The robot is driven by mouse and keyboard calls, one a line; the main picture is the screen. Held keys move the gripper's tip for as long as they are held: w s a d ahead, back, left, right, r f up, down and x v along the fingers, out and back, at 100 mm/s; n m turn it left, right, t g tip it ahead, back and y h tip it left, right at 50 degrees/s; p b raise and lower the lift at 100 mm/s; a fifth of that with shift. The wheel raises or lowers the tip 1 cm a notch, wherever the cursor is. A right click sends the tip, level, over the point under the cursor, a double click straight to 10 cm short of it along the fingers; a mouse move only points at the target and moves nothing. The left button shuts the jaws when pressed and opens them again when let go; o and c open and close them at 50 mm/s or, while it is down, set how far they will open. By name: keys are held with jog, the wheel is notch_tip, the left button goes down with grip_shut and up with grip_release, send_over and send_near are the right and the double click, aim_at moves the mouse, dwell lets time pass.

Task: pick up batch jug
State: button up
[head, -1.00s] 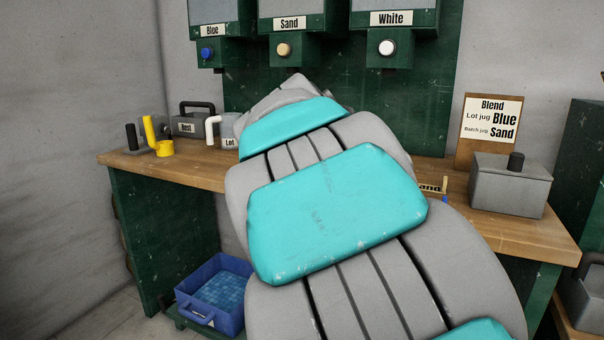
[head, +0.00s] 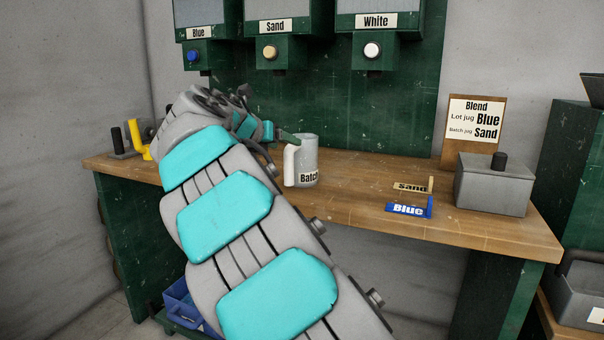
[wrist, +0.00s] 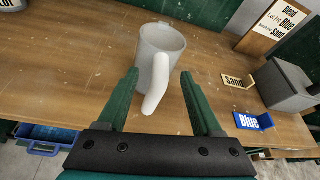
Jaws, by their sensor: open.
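The batch jug (head: 305,160) is a pale grey jug with a white handle and a "Batch" label, standing upright on the wooden bench. In the wrist view the jug (wrist: 163,42) is just ahead, with its handle (wrist: 157,85) pointing towards me. My gripper (wrist: 160,76) is open, its two green fingers on either side of the handle. No grip on the handle shows. In the head view my gripper (head: 281,136) is at the jug's left, partly hidden by my arm.
A "Sand" tag (head: 412,188) and a blue "Blue" tag (head: 408,209) lie right of the jug. A grey lidded box (head: 491,186) and the blend sign (head: 474,120) stand further right. Dispensers hang above. A blue crate (head: 180,305) is below.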

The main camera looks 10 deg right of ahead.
aim_at(298, 163)
jog(key=x, duration=0.4)
jog(key=shift+w+d, duration=0.2)
jog(key=shift+c, duration=0.4)
grip_shut()
jog(key=shift+r, duration=0.1)
dwell(0.7)
